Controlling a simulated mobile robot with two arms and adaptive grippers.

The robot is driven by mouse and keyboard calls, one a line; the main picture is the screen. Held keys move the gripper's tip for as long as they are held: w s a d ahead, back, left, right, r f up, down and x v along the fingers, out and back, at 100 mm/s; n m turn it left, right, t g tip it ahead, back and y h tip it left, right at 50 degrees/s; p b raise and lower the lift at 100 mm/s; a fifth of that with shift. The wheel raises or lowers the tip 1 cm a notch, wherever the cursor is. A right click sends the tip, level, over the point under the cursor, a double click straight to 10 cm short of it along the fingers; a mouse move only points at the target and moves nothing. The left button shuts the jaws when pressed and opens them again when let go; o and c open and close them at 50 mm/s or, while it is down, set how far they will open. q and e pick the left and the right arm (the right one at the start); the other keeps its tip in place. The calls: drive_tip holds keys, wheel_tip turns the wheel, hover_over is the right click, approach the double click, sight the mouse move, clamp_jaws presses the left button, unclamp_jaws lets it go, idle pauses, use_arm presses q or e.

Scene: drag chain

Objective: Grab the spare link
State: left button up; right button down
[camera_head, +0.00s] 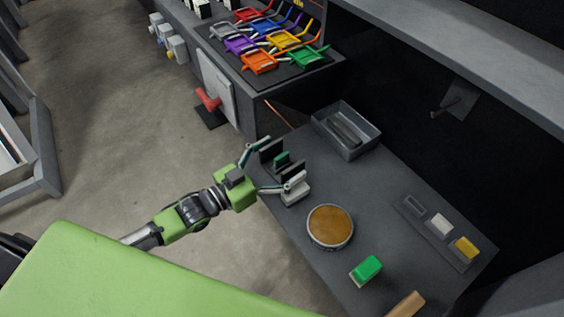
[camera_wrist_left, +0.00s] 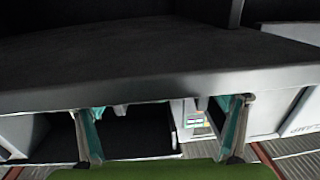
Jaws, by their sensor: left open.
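My left gripper (camera_head: 280,158) is open at the left edge of the grey table (camera_head: 330,262). In the head view, a dark holder (camera_head: 293,170) with a small green piece (camera_head: 282,160) shows between or beyond its fingers. The left wrist view shows the two fingers (camera_wrist_left: 165,110) spread, with a dark slab edge (camera_wrist_left: 150,88) across the view and nothing visibly gripped. A grey tray (camera_head: 374,143) on the table holds a dark elongated piece (camera_head: 345,128), possibly the spare link; I cannot tell for sure. My right gripper is not in view.
A round tin with a tan top (camera_head: 330,226), a green block (camera_head: 366,270) and a wooden piece (camera_head: 406,304) stand on the table. A slotted dark board (camera_head: 428,234) lies at right. A bench with coloured frames (camera_head: 285,45) stands behind. An overhead shelf (camera_head: 470,55) runs at upper right.

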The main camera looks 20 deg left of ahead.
use_arm(q)
drive_tip(key=c, duration=1.2)
drive_tip(key=shift+r, duration=0.1)
